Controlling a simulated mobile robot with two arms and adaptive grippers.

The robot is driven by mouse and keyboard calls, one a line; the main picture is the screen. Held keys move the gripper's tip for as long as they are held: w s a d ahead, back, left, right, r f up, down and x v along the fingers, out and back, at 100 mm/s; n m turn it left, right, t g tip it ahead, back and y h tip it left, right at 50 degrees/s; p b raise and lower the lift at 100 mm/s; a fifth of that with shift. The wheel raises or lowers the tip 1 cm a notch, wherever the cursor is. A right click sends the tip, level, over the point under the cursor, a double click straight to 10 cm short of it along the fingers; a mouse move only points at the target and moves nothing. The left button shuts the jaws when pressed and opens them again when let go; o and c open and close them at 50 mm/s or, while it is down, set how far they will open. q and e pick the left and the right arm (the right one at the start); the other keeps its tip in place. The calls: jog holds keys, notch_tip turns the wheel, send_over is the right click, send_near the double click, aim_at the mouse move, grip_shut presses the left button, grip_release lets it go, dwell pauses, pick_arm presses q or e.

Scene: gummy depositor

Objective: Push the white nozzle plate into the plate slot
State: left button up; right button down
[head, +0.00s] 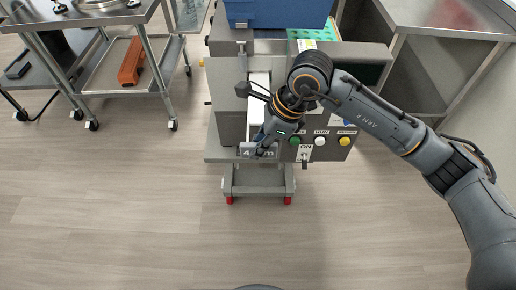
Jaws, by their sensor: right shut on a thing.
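The white nozzle plate (258,106) shows as a narrow pale strip in the front of the grey depositor machine (229,124). It lies along a channel, which I take as the plate slot, and my right gripper and wrist partly hide it. A grey end piece marked "4" and "m" (246,153) sits at the near end of the strip. My right gripper (262,151) is shut on this end piece at the machine's front edge. How deep the plate sits is hard to tell. My left gripper is not in view.
Green, white and yellow buttons (319,141) and an ON switch (304,155) are right of the gripper. A blue hopper (279,13) stands behind. A steel cart (112,77) with an orange object (131,62) is at left. The floor in front is clear.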

aim_at(256, 102)
jog(key=shift+w+b, duration=1.85)
jog(key=shift+w, duration=2.75)
jog(key=shift+w+b, duration=0.8)
jog(key=shift+w, duration=3.25)
jog(key=c, duration=1.3)
grip_release()
jog(key=shift+r, duration=0.1)
jog(key=shift+o, duration=0.2)
jog(key=v, duration=1.2)
